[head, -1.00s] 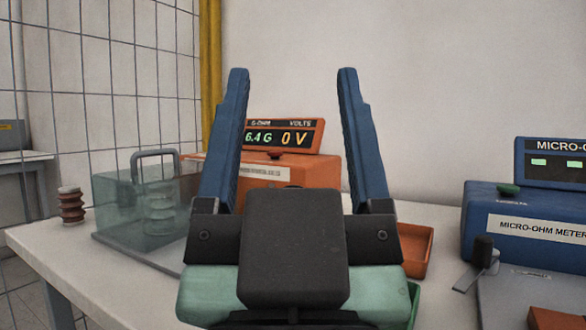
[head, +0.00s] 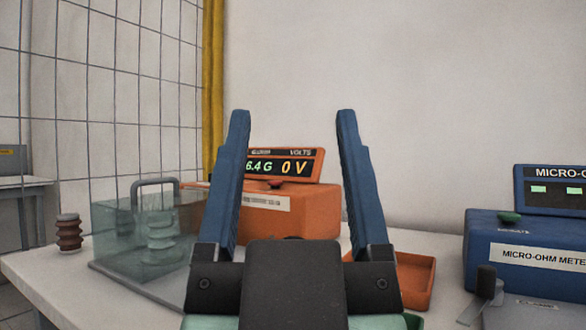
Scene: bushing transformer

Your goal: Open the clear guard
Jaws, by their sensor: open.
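The clear guard (head: 112,229) is a see-through box with a dark grey handle (head: 155,182) on top. It stands closed over a pale ribbed bushing (head: 160,238) on a grey base plate (head: 133,285), at the left of the table. My gripper (head: 291,118) is open and empty in the middle of the view, its two blue fingers pointing up and forward. It is to the right of the guard and apart from it. My left finger and gripper body hide part of the guard's right side.
An orange meter (head: 300,212) reading 0 V stands behind my gripper. An orange tray (head: 414,280) lies to its right. A blue micro-ohm meter (head: 520,255) is at the right. A brown bushing (head: 69,233) stands left of the guard on the white table (head: 45,275).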

